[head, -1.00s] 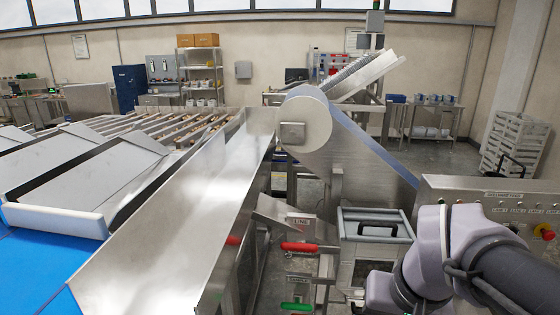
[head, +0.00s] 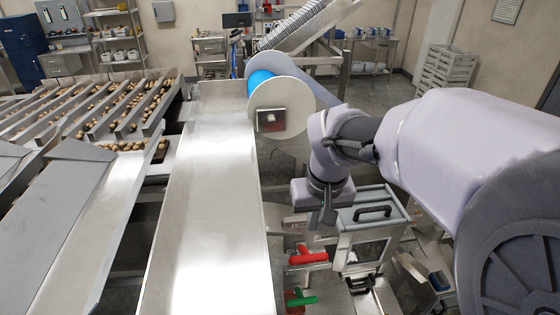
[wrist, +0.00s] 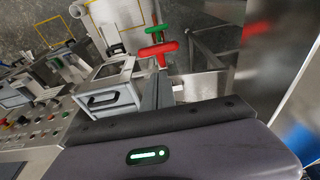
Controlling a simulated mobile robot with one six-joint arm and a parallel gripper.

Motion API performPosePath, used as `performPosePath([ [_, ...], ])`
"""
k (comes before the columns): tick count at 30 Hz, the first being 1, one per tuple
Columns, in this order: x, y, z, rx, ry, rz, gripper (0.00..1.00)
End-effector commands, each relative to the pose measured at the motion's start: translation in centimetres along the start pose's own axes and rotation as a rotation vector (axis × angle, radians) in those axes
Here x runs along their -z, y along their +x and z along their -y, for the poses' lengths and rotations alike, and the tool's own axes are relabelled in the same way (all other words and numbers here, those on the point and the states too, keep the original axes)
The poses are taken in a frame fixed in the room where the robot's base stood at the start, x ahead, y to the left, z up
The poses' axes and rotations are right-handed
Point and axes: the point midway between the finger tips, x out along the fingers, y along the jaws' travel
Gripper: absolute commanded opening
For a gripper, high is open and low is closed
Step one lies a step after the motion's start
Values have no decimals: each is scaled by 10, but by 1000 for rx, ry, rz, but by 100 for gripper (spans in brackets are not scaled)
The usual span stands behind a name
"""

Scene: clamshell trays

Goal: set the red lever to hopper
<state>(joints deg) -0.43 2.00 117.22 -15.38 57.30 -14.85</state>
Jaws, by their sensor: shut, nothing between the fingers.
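The red lever (head: 308,257) stands on the metal frame right of the long steel chute, with a T-shaped handle. In the wrist view the red lever (wrist: 157,52) is straight ahead, just beyond my fingertips. My gripper (wrist: 158,74) is shut and empty, its fingers pointing at the lever; I cannot tell whether they touch it. In the head view my wrist hangs above and slightly right of the lever, and the fingers are hard to make out. A small label plate (head: 294,224) sits above the lever, its text too small to read.
A green lever (head: 301,299) is just below the red one. A steel box with a black handle (head: 374,213) stands close on the right. The steel chute (head: 215,200) is on the left. A control panel with buttons (wrist: 35,130) shows in the wrist view.

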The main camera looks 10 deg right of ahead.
Motion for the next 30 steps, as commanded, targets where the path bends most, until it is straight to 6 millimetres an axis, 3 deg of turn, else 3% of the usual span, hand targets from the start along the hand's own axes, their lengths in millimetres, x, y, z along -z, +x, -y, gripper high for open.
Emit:
performPosePath([
  [9,-1,71,0,0,0,4,0],
  [15,-11,103,0,0,1,3,0],
  [21,-16,115,0,0,1,1,0],
  [30,-16,115,0,0,1,0,0],
])
